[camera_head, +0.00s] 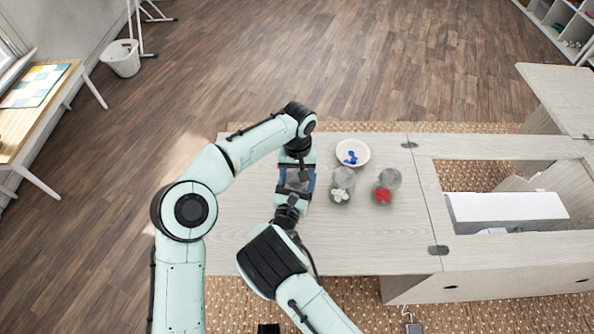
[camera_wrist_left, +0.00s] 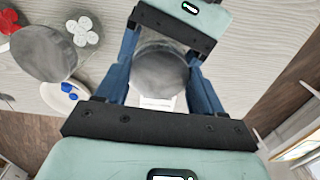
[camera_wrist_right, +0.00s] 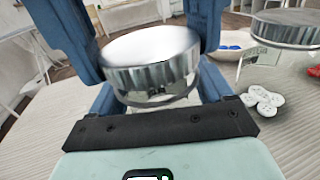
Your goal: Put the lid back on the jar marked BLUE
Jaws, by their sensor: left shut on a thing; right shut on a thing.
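A round grey metal lid with a ridged edge sits between my left gripper's blue fingers (camera_wrist_left: 160,88), and it fills the middle of the left wrist view (camera_wrist_left: 160,68). In the right wrist view the lid (camera_wrist_right: 150,55) is over a clear jar rim (camera_wrist_right: 160,101); I cannot tell whether it is fully seated. My left gripper (camera_head: 296,174) is shut on the lid from above. My right gripper (camera_wrist_right: 160,92) is shut on the jar from the side, below the lid. Most of the jar is hidden, and its label is not readable.
A white dish (camera_head: 344,161) holds blue buttons. A lidded jar (camera_head: 343,177) stands to the right with white buttons (camera_head: 340,195) in front. Another lidded jar (camera_head: 391,176) has red buttons (camera_head: 382,195) in front. The table's left part (camera_head: 235,200) is clear.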

